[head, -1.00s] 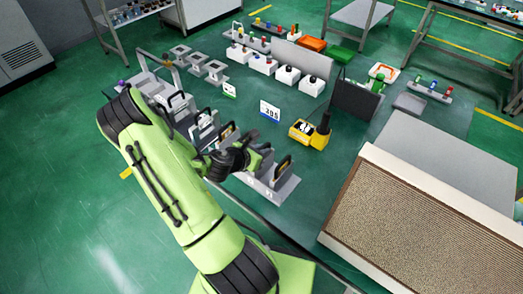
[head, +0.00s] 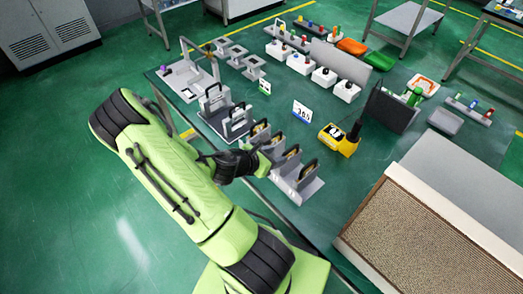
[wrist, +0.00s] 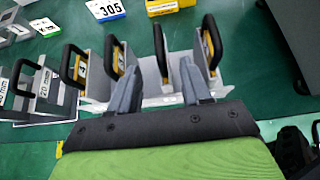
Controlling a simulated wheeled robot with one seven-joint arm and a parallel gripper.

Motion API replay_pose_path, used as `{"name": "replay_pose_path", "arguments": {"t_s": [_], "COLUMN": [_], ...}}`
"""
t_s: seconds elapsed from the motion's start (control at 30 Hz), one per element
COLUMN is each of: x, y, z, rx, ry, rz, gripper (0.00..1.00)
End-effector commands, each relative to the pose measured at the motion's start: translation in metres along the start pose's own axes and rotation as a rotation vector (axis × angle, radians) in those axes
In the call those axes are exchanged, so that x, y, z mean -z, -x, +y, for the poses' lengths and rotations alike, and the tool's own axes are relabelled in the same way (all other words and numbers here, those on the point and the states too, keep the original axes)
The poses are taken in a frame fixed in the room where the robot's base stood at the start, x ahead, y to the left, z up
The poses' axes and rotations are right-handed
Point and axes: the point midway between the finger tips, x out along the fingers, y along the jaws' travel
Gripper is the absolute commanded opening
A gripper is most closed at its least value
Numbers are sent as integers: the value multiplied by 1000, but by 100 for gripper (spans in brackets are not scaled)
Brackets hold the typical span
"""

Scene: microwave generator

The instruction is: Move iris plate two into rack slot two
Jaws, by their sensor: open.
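A grey rack (head: 312,187) near the table's front edge holds several upright plates with black loop handles and yellow labels. In the wrist view these plates (wrist: 82,66) stand in a row, and some labels seem to read 4. Two pale plates with black handles stand to the left (head: 236,122), and one in the wrist view is marked 20 mm (wrist: 43,86). I cannot tell which plate is iris plate two. My gripper (head: 262,160) is open and empty above the rack. In the wrist view a black handle (wrist: 159,48) shows between my fingertips (wrist: 162,68), apparently untouched.
A yellow device (head: 338,140) and a white 305 card (head: 301,112) stand behind the rack. A dark upright panel (head: 391,108) is farther right. A large box with a brown textured top (head: 425,235) fills the front right. Green table surface is bare between them.

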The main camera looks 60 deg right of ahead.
Motion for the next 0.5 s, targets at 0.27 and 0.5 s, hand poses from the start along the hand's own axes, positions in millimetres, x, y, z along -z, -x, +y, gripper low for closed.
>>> {"name": "replay_pose_path", "arguments": {"t_s": [0.27, 0.5], "x": [-10, -6], "y": [41, 70], "z": [0, 0], "rx": [-3, 0], "ry": [5, -1], "rz": [-4, -3], "gripper": [48, 48]}}
